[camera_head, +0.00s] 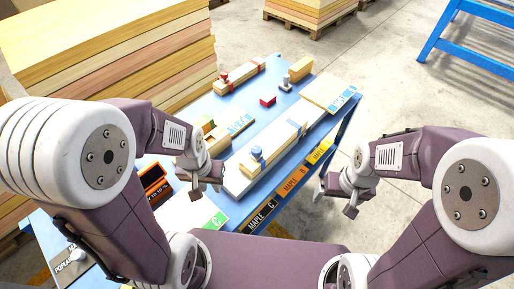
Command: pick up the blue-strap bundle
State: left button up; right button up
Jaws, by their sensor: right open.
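The blue-strap bundle (275,140) is a long pale stack lying slantwise on the blue table, with blue straps around it and a blue-topped knob (256,152) near its closer end. My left gripper (206,189) is left of the bundle's closer end, apart from it in the picture; its jaw gap is too small to read. My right gripper (335,203) is open and empty, off the right edge of the table and apart from the bundle.
A red-strap bundle (243,75) lies farther back, with a small red block (267,100) near it. Labels such as MAPLE (290,186) line the table edge. Tall board stacks (110,50) rise behind on the left.

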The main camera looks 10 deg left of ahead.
aim_at(272, 146)
jog(key=i+l+u, duration=0.15)
jog(key=l+u, duration=0.3)
jog(key=l, duration=0.15)
jog(key=l+u, duration=0.45)
jog(key=l, duration=0.2)
jog(key=l+u, duration=0.45)
jog(key=l, duration=0.2)
jog(key=k+l+u, duration=0.2)
jog(key=l+u, duration=0.25)
jog(key=l, duration=0.15)
